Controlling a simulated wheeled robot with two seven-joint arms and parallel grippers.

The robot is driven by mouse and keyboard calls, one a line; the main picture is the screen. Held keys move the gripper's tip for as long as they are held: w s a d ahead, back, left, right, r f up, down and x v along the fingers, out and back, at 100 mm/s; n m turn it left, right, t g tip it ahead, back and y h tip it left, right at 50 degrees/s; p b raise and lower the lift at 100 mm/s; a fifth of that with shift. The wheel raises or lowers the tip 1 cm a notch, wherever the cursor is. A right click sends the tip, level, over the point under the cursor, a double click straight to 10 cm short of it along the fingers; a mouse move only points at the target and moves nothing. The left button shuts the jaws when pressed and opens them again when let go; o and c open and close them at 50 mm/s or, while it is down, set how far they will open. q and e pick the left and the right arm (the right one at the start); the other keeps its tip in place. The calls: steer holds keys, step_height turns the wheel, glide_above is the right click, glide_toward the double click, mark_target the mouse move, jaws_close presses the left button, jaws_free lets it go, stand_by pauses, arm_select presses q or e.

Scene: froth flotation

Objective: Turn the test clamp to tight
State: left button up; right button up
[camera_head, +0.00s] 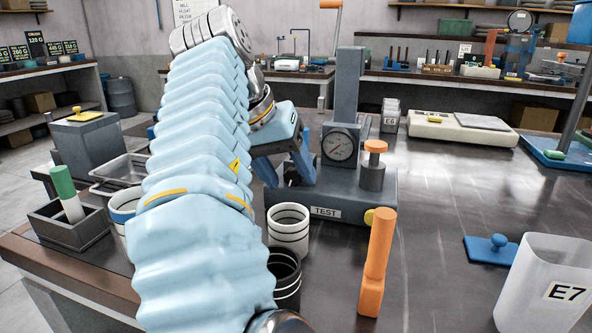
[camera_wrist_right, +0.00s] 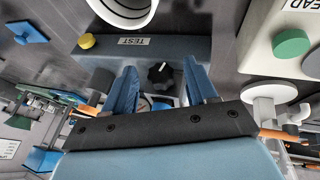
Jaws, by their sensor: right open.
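The grey test stand (camera_head: 345,185) with a TEST label, a round gauge (camera_head: 338,146) and an orange-topped post stands mid-table in the head view. In the right wrist view its black lobed knob (camera_wrist_right: 161,76), which appears to be the test clamp, has a small white mark. My right gripper (camera_head: 283,178) is at the left side of the stand, its blue fingers apart. In the wrist view the open fingers (camera_wrist_right: 163,87) lie on either side of the knob, with gaps showing. The knob is not clearly visible in the head view. My left gripper is not in view.
Striped cups (camera_head: 288,229) stand in front of the stand. An orange handle (camera_head: 377,262) rises at front centre. A translucent E7 beaker (camera_head: 543,285) and a blue knobbed plate (camera_head: 492,249) are at right. The table's right middle is mostly clear.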

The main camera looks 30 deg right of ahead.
steer(key=c, duration=1.1)
steer(key=shift+o, duration=0.2)
steer(key=t+y, duration=0.2)
steer(key=shift+s+d+m+t, duration=0.15)
steer(key=shift+s+m+t, duration=0.1)
steer(key=shift+m+t, duration=0.05)
steer(key=shift+s+d+m+t+y+b, duration=0.1)
steer(key=shift+m+t+y+b, duration=0.1)
steer(key=shift+t+y+b, duration=0.3)
steer(key=shift+s+d+m+t+y+b, duration=0.1)
steer(key=shift+m+t+y+b, duration=0.15)
steer(key=shift+t+y, duration=0.4)
steer(key=o, duration=1.1)
steer(key=shift+c, duration=0.2)
